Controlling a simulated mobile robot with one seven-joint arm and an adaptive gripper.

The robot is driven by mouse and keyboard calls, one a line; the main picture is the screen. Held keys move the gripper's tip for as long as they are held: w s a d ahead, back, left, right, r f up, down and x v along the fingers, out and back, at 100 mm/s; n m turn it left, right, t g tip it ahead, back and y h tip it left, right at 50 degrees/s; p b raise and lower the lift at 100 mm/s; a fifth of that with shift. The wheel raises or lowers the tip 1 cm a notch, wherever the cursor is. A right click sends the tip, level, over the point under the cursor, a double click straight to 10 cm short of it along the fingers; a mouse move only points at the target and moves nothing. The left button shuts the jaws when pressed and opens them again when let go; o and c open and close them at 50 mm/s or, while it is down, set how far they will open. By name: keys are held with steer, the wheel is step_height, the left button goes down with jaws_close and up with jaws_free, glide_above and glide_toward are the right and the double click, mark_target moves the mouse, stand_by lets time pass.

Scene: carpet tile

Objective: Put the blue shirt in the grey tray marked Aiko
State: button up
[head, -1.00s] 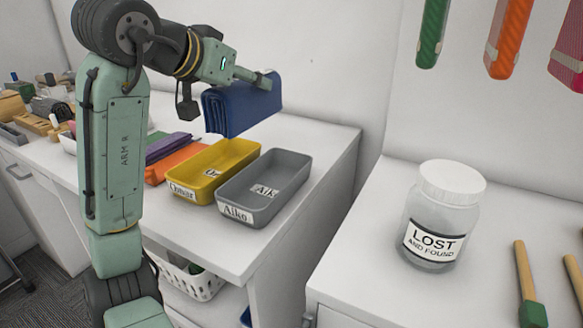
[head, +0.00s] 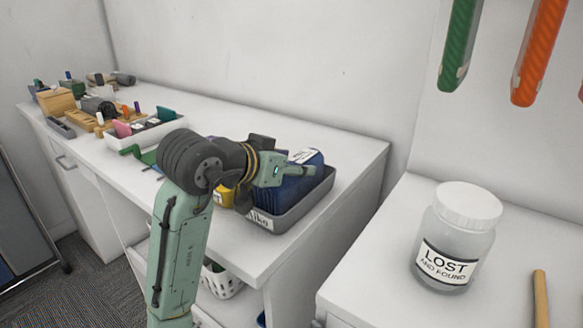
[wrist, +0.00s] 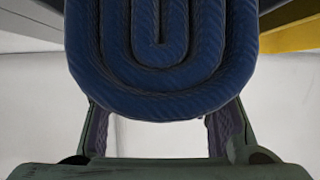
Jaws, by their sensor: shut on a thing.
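The blue shirt (head: 293,194), folded into a thick bundle, is at the grey tray marked Aiko (head: 308,208), its lower part within the tray's outline in the head view. Whether it touches the tray floor cannot be seen. My gripper (head: 300,164) is shut on the shirt at its top. In the wrist view the shirt's rolled folds (wrist: 160,55) fill the space in front of the fingers. The tray's label is partly hidden by my arm.
The yellow tray (head: 224,196) is just left of the grey tray, mostly behind my arm. A white tray (head: 150,138) with several items stands farther left. The lost-and-found jar (head: 456,235) stands on the separate right counter. A white basket (head: 222,280) is below.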

steer(key=shift+f, duration=0.3)
steer(key=shift+f, duration=0.15)
steer(key=o, duration=1.3)
steer(key=shift+a+r, duration=0.1)
steer(key=shift+r, duration=0.1)
steer(key=b+v, duration=0.1)
steer(key=v, duration=1.1)
